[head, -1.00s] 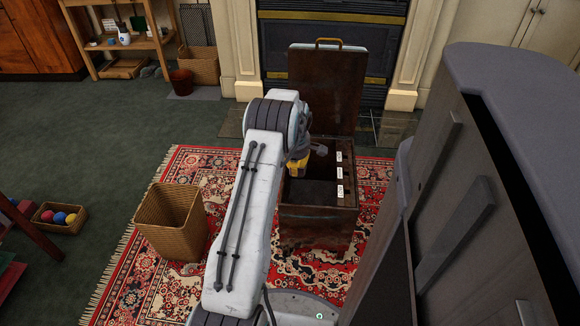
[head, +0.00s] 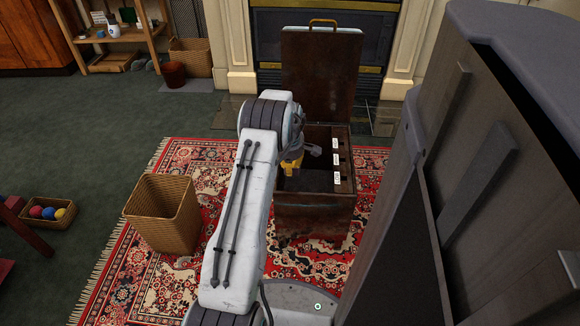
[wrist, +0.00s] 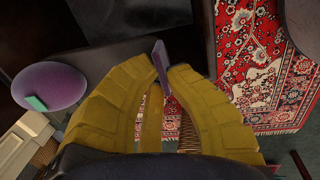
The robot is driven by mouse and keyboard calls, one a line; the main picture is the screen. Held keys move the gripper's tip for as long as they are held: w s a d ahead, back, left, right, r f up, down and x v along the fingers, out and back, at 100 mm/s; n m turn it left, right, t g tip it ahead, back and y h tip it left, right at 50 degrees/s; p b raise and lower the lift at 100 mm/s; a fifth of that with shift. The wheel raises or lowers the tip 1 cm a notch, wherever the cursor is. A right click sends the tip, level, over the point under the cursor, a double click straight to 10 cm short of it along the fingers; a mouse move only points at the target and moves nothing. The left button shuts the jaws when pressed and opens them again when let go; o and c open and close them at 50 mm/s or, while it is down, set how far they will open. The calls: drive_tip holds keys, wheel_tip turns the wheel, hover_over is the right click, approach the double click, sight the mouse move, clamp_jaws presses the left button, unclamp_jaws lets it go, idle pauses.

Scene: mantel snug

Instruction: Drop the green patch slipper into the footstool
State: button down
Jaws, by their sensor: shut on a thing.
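The footstool (head: 312,215) is a dark brown box on the red rug, its lid (head: 318,70) raised at the back. Its inside is dark, with small white labels on the right part. My gripper (head: 292,165), yellow-fingered, is over the left part of the opening; its exact height is unclear. In the wrist view its fingertips (wrist: 161,70) are shut on a thin purple-grey part. A purple oval with a green patch, the slipper (wrist: 58,82), shows left of the fingers. The join between it and the gripped part is not clear. In the head view a grey shape beside the fingertips is probably the slipper.
A wicker basket (head: 163,213) stands left of the footstool. A tall dark cabinet (head: 480,150) fills the right side, close to my arm. A small tray of balls (head: 48,212) lies far left. The fireplace is behind the footstool.

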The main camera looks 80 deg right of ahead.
drive_tip(key=c, duration=1.3)
unclamp_jaws()
drive_tip(key=shift+c, duration=0.2)
drive_tip(key=shift+r, duration=0.1)
wheel_tip(320, 180, up, 12)
drive_tip(key=a, duration=0.1)
drive_tip(key=shift+a, duration=0.3)
drive_tip(key=shift+w, duration=0.1)
